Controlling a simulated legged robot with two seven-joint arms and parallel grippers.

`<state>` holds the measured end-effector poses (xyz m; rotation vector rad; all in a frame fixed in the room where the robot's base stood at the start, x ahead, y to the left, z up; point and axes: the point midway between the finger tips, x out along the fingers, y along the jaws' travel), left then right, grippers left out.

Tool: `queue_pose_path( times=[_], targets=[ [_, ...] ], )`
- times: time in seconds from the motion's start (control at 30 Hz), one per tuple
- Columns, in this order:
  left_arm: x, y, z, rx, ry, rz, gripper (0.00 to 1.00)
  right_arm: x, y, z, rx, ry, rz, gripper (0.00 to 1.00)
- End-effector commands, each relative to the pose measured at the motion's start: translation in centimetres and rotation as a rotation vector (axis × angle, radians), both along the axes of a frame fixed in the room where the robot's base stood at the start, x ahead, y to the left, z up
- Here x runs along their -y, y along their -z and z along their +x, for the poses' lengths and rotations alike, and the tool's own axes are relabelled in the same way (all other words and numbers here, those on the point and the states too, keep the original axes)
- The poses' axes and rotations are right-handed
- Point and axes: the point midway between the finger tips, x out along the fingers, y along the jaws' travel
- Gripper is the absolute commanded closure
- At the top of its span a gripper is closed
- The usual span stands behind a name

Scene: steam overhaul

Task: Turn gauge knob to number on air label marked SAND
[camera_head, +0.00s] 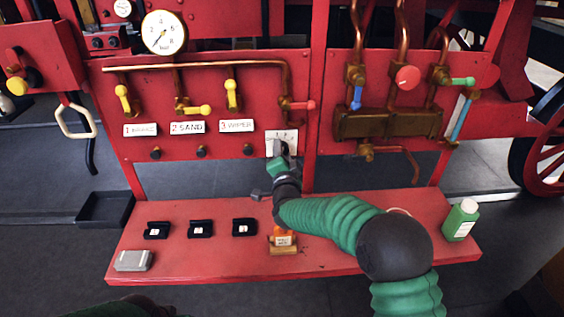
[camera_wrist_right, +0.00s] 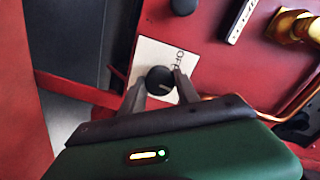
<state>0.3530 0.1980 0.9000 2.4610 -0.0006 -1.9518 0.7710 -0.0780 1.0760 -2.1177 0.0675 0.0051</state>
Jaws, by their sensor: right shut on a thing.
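The gauge knob (camera_wrist_right: 158,77) is a round black knob on a white plate (camera_wrist_right: 150,55) lettered OFF. In the head view this plate (camera_head: 291,135) sits at the lower right of the red panel. My right gripper (camera_wrist_right: 159,86) is shut on the knob, one finger on each side; it also shows in the head view (camera_head: 281,157), covering part of the plate. A pale mark shows on the knob, but which setting it points to is unclear. The label 2 SAND (camera_head: 187,127) is left of the plate, between 1 BRAKE (camera_head: 140,129) and 3 WIPER (camera_head: 236,125). My left gripper is not in view.
A round dial gauge (camera_head: 164,32) tops the panel above yellow valve handles (camera_head: 204,110). The red shelf (camera_head: 180,260) below holds small black holders, a grey box (camera_head: 133,260) and a green bottle (camera_head: 461,219).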

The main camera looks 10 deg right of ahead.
Motion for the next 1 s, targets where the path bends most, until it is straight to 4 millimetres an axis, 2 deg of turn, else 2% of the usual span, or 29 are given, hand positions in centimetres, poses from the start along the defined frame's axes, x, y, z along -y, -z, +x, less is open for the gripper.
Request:
queue_pose_path(
  times=[0.03, 0.3, 0.93, 0.97, 1.0],
  targets=[
    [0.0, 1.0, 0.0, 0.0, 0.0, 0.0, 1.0, 0.1, 0.7, 0.0, -0.003, 0.0, 0.032, 1.0],
    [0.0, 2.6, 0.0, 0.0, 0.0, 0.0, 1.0, 0.1, 0.5, 0.0, 0.0, 0.002, 0.165, 1.0],
    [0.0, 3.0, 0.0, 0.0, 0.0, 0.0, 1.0, 0.1, 0.4, 0.0, -0.001, 0.002, 0.215, 1.0],
    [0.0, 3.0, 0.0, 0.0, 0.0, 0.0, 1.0, 0.1, 0.4, 0.0, -0.001, 0.002, 0.215, 0.61],
    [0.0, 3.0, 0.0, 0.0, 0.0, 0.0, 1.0, 0.1, 0.4, 0.0, -0.001, 0.002, 0.215, 0.56]
  ],
)
